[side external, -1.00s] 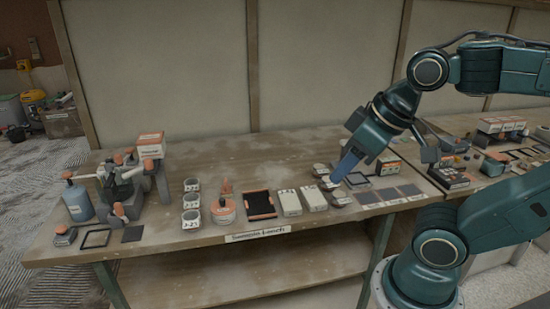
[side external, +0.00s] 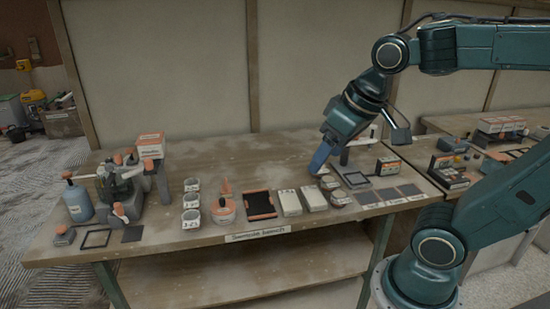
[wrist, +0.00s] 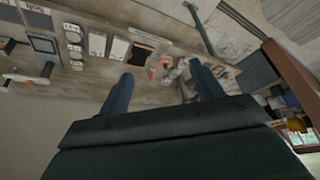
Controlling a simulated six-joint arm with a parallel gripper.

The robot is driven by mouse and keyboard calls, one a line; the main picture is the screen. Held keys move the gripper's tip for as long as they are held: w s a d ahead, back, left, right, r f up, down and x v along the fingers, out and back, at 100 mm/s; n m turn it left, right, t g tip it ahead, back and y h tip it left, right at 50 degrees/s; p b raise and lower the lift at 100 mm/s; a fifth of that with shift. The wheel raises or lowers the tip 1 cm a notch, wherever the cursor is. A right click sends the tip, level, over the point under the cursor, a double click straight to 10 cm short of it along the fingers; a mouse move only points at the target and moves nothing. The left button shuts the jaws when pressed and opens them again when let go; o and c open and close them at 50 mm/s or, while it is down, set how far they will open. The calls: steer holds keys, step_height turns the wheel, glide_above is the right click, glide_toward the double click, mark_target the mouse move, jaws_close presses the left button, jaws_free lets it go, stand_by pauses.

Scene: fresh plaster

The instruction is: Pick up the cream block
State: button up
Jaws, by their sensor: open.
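Two pale cream blocks lie side by side near the front of the bench, a left one (side external: 289,202) and a right one (side external: 314,199). I cannot tell which one the task names. Both also show in the wrist view, the left one (wrist: 118,48) and the right one (wrist: 97,44). My gripper (side external: 318,164) hangs tilted above the bench, behind and above the right block, touching neither. In the wrist view my gripper (wrist: 162,84) is open, with nothing between its two blue fingers.
A black pad with an orange frame (side external: 262,206) lies left of the blocks. Small round tins (side external: 338,198) stand close on their right. Labelled cups (side external: 191,202) and an orange-topped pot (side external: 223,209) stand further left. The bench behind the blocks (side external: 255,160) is clear.

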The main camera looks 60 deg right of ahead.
steer(key=w+d+f+m+g, duration=0.1)
steer(key=w+d+m, duration=0.1)
steer(key=w+d, duration=0.35)
steer(key=m+g, duration=0.4)
steer(key=m, duration=0.2)
glide_above(290, 200)
step_height(290, 200, down, 16)
steer(key=shift+w+d+f, duration=0.1)
steer(key=shift+f, duration=0.15)
steer(key=shift+f, duration=0.1)
steer(key=shift+f, duration=4.15)
steer(key=shift+f, duration=2.6)
